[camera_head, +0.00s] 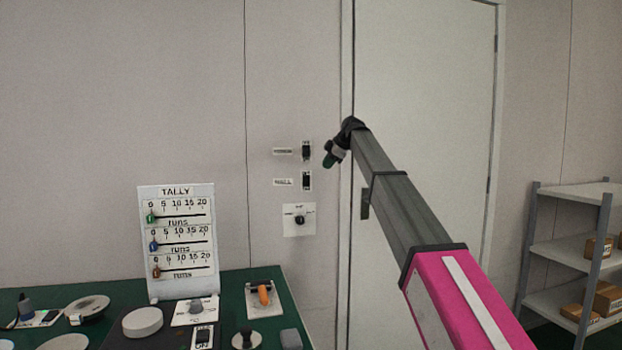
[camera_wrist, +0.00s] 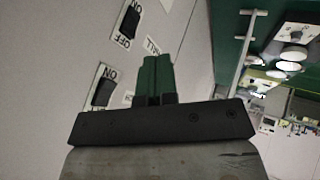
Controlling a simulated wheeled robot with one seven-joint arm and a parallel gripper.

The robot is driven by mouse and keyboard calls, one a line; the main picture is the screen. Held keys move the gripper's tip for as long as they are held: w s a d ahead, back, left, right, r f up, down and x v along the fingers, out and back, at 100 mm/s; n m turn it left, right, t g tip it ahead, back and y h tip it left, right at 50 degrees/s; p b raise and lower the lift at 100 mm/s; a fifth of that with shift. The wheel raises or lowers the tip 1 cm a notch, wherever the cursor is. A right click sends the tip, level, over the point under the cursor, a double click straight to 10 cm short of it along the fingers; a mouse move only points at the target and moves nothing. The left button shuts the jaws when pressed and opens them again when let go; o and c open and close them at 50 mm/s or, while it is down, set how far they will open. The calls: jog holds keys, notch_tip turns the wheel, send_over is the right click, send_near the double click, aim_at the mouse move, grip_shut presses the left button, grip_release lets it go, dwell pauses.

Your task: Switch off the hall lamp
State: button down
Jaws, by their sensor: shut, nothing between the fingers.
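Two dark wall switches sit one above the other left of the door: the upper switch (camera_head: 306,151) and the lower switch (camera_head: 306,180). Each has a small label on its left, too blurred to read surely. The wrist view shows both switches, one near the top edge (camera_wrist: 130,20) and one at left (camera_wrist: 103,88), with ON and OFF marks. I cannot tell which way either is set. My gripper (camera_head: 330,160) is shut and empty, its green fingertips (camera_wrist: 156,72) just right of the upper switch in the head view. No lamp is visible.
A dial plate (camera_head: 299,220) is on the wall below the switches. A door (camera_head: 425,110) with a handle is behind my arm. A green bench (camera_head: 262,335) with a tally board (camera_head: 177,240) and several controls stands lower left. A shelf (camera_head: 570,245) with boxes is at right.

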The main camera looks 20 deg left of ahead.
aim_at(311, 176)
jog(key=shift+a+r, duration=0.25)
jog(key=shift+r, duration=0.15)
jog(key=x, duration=0.3)
jog(key=w+x, duration=0.1)
jog(key=x, duration=0.3)
jog(key=w+r+x, duration=0.1)
jog(key=x, duration=0.3)
jog(key=shift+a, duration=0.25)
jog(key=shift+w+a+r, duration=0.1)
jog(key=shift+w+a, duration=0.3)
jog(key=shift+w, duration=0.2)
jog(key=shift+s, duration=0.15)
